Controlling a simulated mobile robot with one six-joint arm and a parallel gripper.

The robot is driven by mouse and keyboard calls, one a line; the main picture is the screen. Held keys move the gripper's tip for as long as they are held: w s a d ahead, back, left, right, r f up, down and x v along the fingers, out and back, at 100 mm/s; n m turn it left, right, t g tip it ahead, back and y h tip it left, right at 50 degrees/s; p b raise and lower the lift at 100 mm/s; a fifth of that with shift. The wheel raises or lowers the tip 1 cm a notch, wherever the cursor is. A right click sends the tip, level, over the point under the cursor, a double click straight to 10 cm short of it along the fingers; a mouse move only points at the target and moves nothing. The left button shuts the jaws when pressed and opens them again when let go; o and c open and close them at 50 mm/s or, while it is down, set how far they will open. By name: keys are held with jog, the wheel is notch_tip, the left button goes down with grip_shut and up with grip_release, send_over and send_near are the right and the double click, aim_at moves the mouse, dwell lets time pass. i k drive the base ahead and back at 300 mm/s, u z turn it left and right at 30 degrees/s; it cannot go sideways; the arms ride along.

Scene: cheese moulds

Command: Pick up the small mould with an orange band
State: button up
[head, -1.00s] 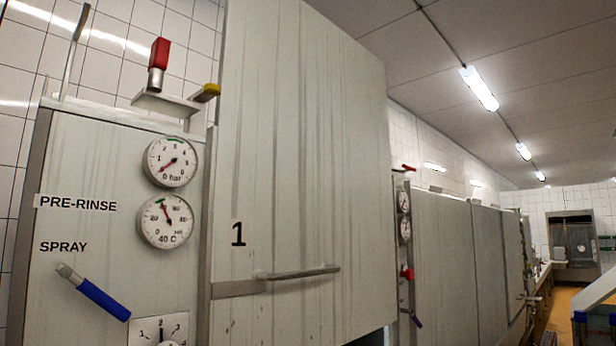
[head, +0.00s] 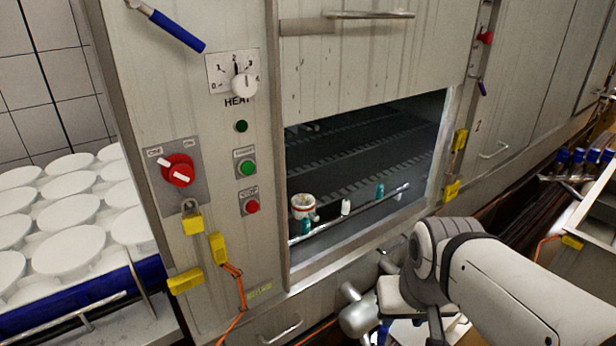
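A small white round mould (head: 303,201) with an orange-red band stands inside the open washer chamber, at its front left behind a metal bar. A teal piece below it partly overlaps it in the view. My grey-white arm comes in from the lower right, in front of the machine and well apart from the mould. I cannot make out my gripper's fingers in this view.
The chamber opening (head: 440,150) is under a raised door (head: 385,60). A metal bar (head: 360,208) crosses its front. A small white piece (head: 346,207) and a teal one (head: 380,190) stand right of the mould. White moulds (head: 68,221) fill a blue crate at left.

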aim_at(303, 205)
jog(key=u, duration=0.05)
jog(key=k, duration=0.5)
jog(key=z, duration=1.55)
jog(key=i, duration=1.15)
jog(key=u, duration=2.5)
jog(key=i, duration=0.45)
jog(key=z, duration=0.2)
